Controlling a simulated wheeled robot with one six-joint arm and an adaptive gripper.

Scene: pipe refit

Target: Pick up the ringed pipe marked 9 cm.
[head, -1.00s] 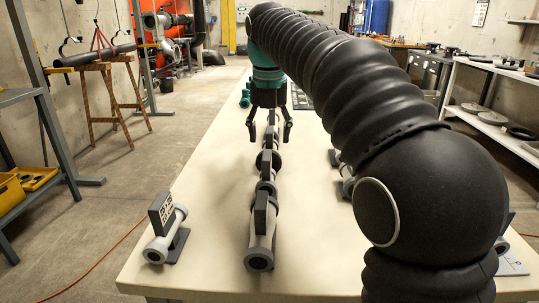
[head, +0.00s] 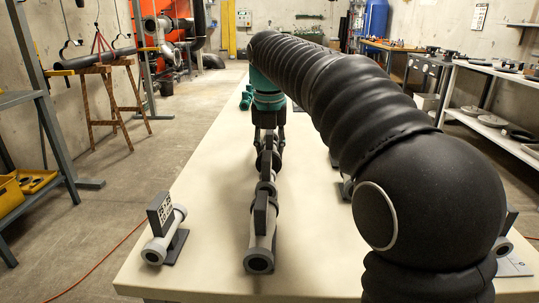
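A row of grey ringed pipes runs away from me along the middle of the table. The nearest pipe (head: 259,245) has a dark flanged end facing me and an upright dark tag (head: 260,208). Farther pipes partly overlap behind it. Another grey pipe (head: 163,238) lies at the front left on a dark stand, with a dark tag (head: 160,211) bearing white print too small to read. I cannot tell which pipe is marked 9 cm. My gripper (head: 269,146) points down over the far part of the row. Its fingertips are partly hidden behind nearer pieces, so its grip is unclear.
The pale table (head: 205,220) is bare between the left pipe and the row. More pipe pieces on the right are mostly hidden behind my arm. Shelving (head: 500,130) stands at the right.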

